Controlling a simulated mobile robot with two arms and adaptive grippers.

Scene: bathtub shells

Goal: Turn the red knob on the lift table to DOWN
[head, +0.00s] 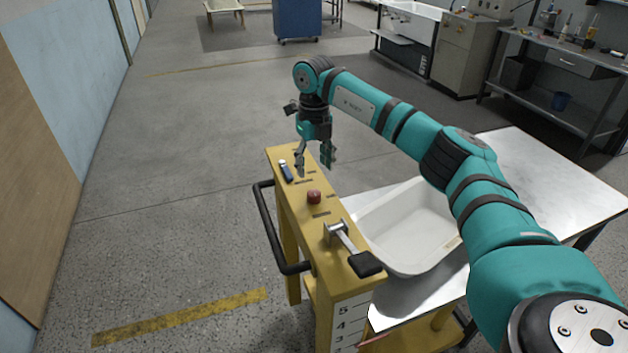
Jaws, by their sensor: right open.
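The red knob (314,197) sits on the narrow yellow top of the lift table's console (287,200). Dark label marks lie beside it, too small to read, and I cannot tell which way the knob is set. My right gripper (315,164) hangs fingers down above the far end of the console, beyond the knob and apart from it. Its two fingers are spread with nothing between them. My left gripper is not in view.
On the console, a blue-handled part (286,170) lies beyond the knob and a metal lever with a black grip (366,264) nearer. A black handle bar (268,235) runs along the left side. A white basin (415,225) rests on the metal tabletop (550,170) at right. Floor at left is clear.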

